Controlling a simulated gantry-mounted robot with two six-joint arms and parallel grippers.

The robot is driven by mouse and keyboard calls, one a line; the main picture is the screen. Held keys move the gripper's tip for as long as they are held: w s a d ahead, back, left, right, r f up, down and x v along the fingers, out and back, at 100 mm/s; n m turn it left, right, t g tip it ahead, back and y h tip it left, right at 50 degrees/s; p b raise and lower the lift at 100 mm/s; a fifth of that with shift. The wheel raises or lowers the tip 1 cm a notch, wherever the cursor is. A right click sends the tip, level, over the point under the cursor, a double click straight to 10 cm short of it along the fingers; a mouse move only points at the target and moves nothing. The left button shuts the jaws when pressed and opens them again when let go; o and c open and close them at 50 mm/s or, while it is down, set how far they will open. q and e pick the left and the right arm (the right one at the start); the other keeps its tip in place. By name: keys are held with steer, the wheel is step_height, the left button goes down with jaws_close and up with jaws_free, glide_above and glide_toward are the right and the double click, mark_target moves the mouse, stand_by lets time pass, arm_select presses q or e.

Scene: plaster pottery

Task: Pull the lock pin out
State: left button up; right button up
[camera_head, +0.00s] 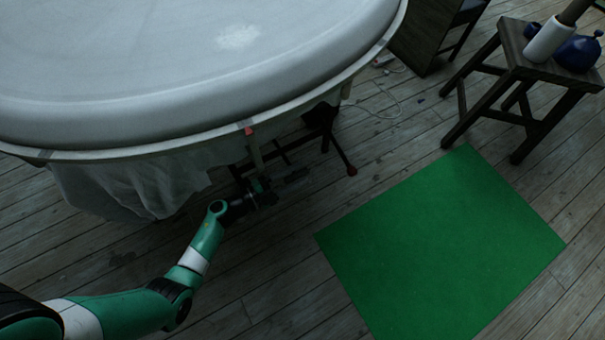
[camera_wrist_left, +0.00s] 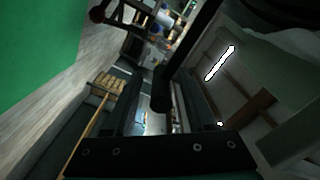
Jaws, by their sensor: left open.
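My left gripper (camera_head: 292,177) is below the rim of the large round pale table, beside its dark under-frame, and its jaws are open. In the left wrist view, a dark rod with a rounded end (camera_wrist_left: 162,103) reaches between the open fingers. I cannot tell whether this rod is the lock pin. A small red piece (camera_head: 249,131) sits at the table rim above the gripper. My right gripper is out of view.
The round table (camera_head: 180,70) overhangs the gripper, with white cloth (camera_head: 130,185) hanging at left. A green mat (camera_head: 440,245) lies on the plank floor at right. A wooden stool (camera_head: 515,75) holds a white roll and a blue vessel. A thin cable (camera_head: 385,105) lies on the floor.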

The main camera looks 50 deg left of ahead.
arm_select(q)
steer(key=shift+x, duration=1.15)
steer(key=shift+a, duration=0.15)
jaws_close()
stand_by(0.4)
